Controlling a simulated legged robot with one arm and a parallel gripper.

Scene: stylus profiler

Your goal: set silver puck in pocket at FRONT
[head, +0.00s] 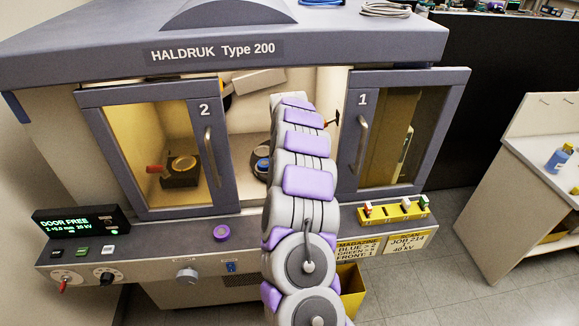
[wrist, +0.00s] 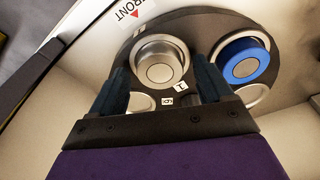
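In the wrist view a silver puck (wrist: 158,72) sits in a round pocket of the dark carousel (wrist: 203,38), beside the tag "1" and nearest the FRONT label (wrist: 133,10) with its red arrow. My gripper (wrist: 162,65) is open, with one dark finger on each side of this puck and visible gaps between. A blue puck (wrist: 245,62) sits in the pocket to the right. Two more pockets are partly hidden by my fingers and palm. In the head view my arm hides the gripper and most of the carousel; a blue puck (head: 262,164) shows at its left edge.
The doorway between door 2 (head: 208,150) and door 1 (head: 362,145) is open around my arm. A purple knob-like piece (head: 221,232) is on the front ledge. A yellow rack (head: 393,216) is at right. The display (head: 80,225) reads DOOR FREE.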

